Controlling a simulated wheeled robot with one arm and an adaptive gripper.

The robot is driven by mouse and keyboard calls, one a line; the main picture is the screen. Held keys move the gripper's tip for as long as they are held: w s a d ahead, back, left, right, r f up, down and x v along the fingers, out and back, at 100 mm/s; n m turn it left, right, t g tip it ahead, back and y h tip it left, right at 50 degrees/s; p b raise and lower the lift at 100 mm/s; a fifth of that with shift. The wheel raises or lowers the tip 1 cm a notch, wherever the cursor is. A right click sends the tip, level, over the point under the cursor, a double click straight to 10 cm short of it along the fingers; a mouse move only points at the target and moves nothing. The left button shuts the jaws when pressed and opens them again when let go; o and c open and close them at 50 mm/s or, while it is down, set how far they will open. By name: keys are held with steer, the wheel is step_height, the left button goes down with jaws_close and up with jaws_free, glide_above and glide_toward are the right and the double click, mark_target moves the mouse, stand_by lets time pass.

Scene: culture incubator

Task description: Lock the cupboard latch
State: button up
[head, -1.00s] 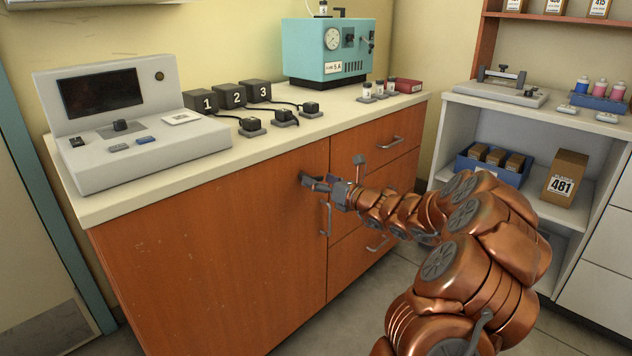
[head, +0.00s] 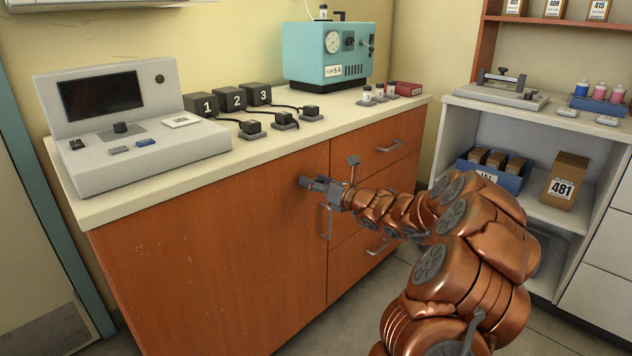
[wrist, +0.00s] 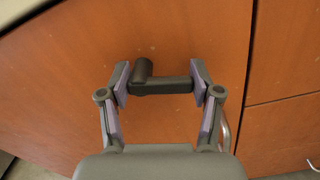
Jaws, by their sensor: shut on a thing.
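The cupboard door (head: 215,250) is the wide orange-brown wooden panel under the counter, and it looks closed. The latch (wrist: 165,86) is a dark grey bar lying roughly level across the door in the wrist view, with a round knob at its left end. My gripper (wrist: 159,84) is shut on the latch, with one pad at each end of the bar. In the head view my gripper (head: 309,183) is at the upper right of the door, where it mostly hides the latch.
The door's vertical handle (head: 325,221) hangs just below my gripper. Drawers with handles (head: 388,146) lie to the right. The counter edge (head: 270,156) runs above. An open shelf unit (head: 535,205) stands at the right.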

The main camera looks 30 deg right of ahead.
steer(key=shift+c, duration=0.7)
steer(key=shift+r+n, duration=0.15)
steer(key=shift+n, duration=0.15)
steer(key=shift+r+n+p, duration=0.2)
steer(key=shift+n+p, duration=0.15)
steer(key=shift+n, duration=1.05)
steer(key=o, duration=1.2)
steer(key=shift+f, duration=0.1)
steer(key=shift+c, duration=0.2)
